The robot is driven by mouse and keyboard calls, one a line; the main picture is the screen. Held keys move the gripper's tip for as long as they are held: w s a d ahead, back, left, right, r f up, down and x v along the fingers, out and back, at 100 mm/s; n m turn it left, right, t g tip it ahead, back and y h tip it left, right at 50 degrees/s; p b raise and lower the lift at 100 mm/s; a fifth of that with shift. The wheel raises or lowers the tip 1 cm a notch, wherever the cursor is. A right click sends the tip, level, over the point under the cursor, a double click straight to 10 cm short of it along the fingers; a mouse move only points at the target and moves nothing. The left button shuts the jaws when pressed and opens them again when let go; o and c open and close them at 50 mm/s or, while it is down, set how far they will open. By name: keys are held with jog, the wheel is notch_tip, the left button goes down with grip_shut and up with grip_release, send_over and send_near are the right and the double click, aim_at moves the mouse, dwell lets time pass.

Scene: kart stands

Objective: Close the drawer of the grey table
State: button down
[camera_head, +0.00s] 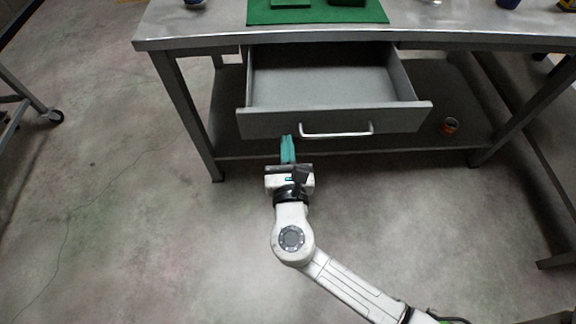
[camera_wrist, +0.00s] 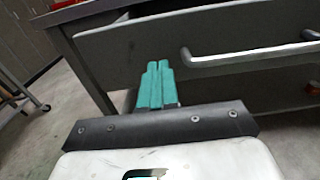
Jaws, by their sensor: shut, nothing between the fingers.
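The grey table (camera_head: 420,38) has its drawer (camera_head: 270,122) pulled out towards me. The drawer is empty as far as I see, with a pale handle (camera_head: 336,131) on its front. In the wrist view the drawer front (camera_wrist: 130,50) and its handle (camera_wrist: 245,55) are close ahead. My gripper (camera_head: 287,140) is in front of the drawer, left of the handle, its teal fingers pointing at the drawer front. The fingers (camera_wrist: 157,68) are shut together with nothing between them. Whether the fingertips touch the drawer front I cannot tell.
A green mat (camera_head: 232,12) with green items lies on the tabletop. A small orange-rimmed can (camera_head: 449,126) stands on the lower shelf at right. A wheeled cart (camera_head: 40,108) is at far left. The floor left of the table is clear.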

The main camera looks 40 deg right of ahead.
aim_at(285, 126)
jog(key=shift+x, duration=1.45)
jog(key=shift+w+d, duration=0.25)
jog(key=shift+w, duration=0.15)
jog(key=b+x, duration=0.6)
jog(key=x, duration=1.8)
jog(key=shift+w+d+f, duration=0.15)
jog(key=shift+d+f, duration=0.05)
jog(key=shift+d, duration=0.1)
jog(key=shift+w+d, duration=0.15)
jog(key=shift+w, duration=0.1)
jog(key=shift+w+r+b, duration=0.25)
jog(key=shift+r+b, duration=0.05)
jog(key=shift+b, duration=0.05)
jog(key=shift+s, duration=0.1)
